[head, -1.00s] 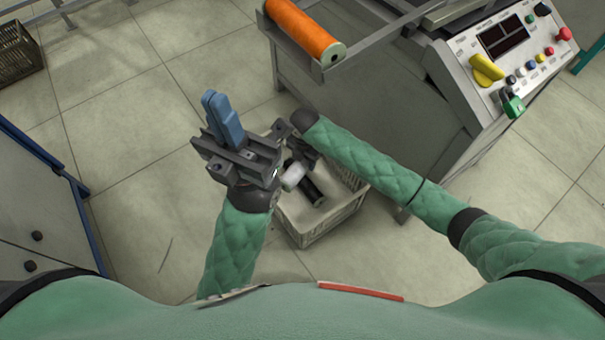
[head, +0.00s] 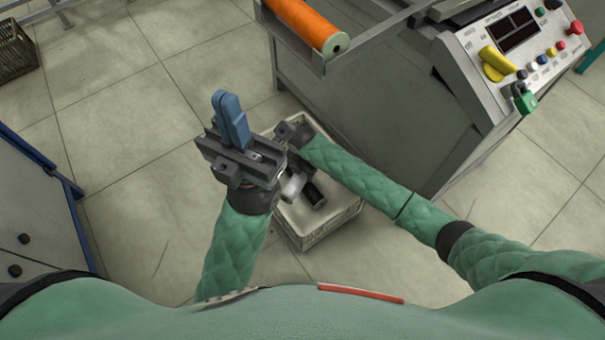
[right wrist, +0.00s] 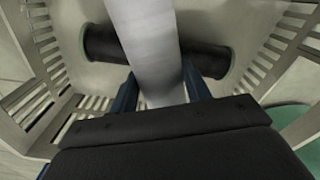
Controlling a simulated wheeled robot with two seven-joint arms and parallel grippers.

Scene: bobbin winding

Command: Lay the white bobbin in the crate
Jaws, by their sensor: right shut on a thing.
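The white bobbin (right wrist: 148,45) is held in my right gripper (right wrist: 160,92), which is shut on it, in the right wrist view. It crosses above a dark bobbin (right wrist: 100,42) inside the pale slatted crate (right wrist: 285,38). In the head view the crate (head: 328,232) stands on the floor, with the white bobbin (head: 293,187) over it and the dark bobbin (head: 314,194) inside. My right gripper is mostly hidden there. Whether the white bobbin touches anything below is unclear. My left gripper (head: 232,112) has its blue fingers together, pointing up left of the crate, seemingly empty.
A grey machine with a control panel (head: 515,45) stands at the right, close to the crate. An orange bobbin (head: 308,22) lies on its holder above. A dark crate (head: 15,45) and a blue-edged cabinet (head: 35,215) are at the left. Floor between is clear.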

